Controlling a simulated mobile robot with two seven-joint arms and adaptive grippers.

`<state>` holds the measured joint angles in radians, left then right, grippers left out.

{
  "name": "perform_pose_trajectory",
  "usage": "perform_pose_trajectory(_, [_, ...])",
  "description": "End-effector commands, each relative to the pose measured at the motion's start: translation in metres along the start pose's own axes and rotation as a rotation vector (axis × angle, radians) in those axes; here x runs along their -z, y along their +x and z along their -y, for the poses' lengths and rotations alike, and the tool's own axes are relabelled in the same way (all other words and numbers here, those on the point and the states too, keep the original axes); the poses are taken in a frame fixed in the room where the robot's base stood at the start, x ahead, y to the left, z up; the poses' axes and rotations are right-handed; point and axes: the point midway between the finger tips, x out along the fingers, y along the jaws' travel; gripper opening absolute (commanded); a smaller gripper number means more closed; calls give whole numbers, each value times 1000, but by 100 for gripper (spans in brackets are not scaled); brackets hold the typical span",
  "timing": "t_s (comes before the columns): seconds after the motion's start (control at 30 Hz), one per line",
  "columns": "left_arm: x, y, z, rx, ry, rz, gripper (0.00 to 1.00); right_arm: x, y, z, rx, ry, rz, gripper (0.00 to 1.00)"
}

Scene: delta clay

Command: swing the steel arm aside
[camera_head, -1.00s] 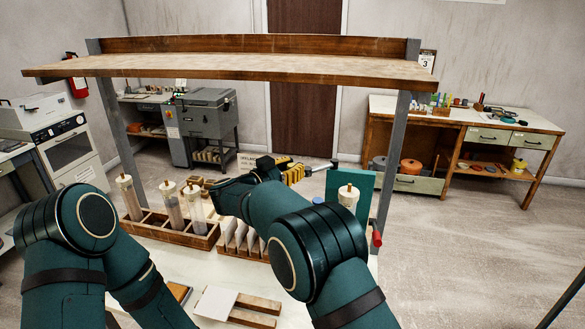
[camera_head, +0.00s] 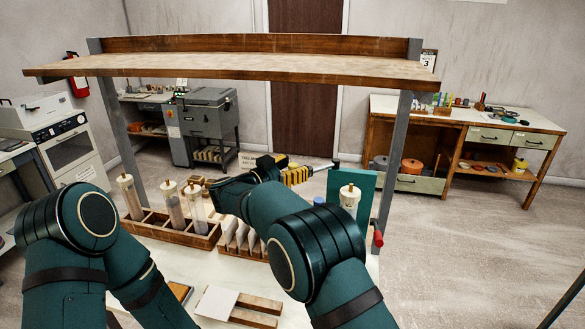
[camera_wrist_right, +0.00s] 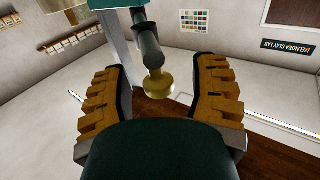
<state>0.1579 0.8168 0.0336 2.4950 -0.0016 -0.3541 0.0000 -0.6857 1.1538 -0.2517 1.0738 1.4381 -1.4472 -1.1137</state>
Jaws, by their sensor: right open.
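In the right wrist view a dark round rod (camera_wrist_right: 148,45) with a brass-coloured end (camera_wrist_right: 155,84) stands between the fingers. My right gripper (camera_head: 284,168) has yellow ridged fingers and is just left of the bar. In the right wrist view my right gripper (camera_wrist_right: 158,72) is open, its fingers on both sides of the rod with gaps. My left gripper is out of view; only its arm shows at lower left.
A wooden shelf (camera_head: 240,68) spans above the bench on grey posts. A white-capped bottle (camera_head: 349,197) and a red handle (camera_head: 378,239) are at the right. Wooden strips lie on the bench in front.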

Motion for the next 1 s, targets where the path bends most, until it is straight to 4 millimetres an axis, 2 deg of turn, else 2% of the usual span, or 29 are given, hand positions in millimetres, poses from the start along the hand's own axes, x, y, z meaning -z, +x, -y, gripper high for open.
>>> perform_pose_trajectory(0.17, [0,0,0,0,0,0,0,0,-19,1,4,0,0,59])
perform_pose_trajectory(0.6, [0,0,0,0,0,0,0,-1,-102,1,4,-1,1,59])
perform_pose_trajectory(0.8, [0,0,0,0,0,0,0,-1,-118,1,2,-1,1,59])
perform_pose_trajectory(1.0, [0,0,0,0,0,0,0,0,-121,1,2,-1,1,59])
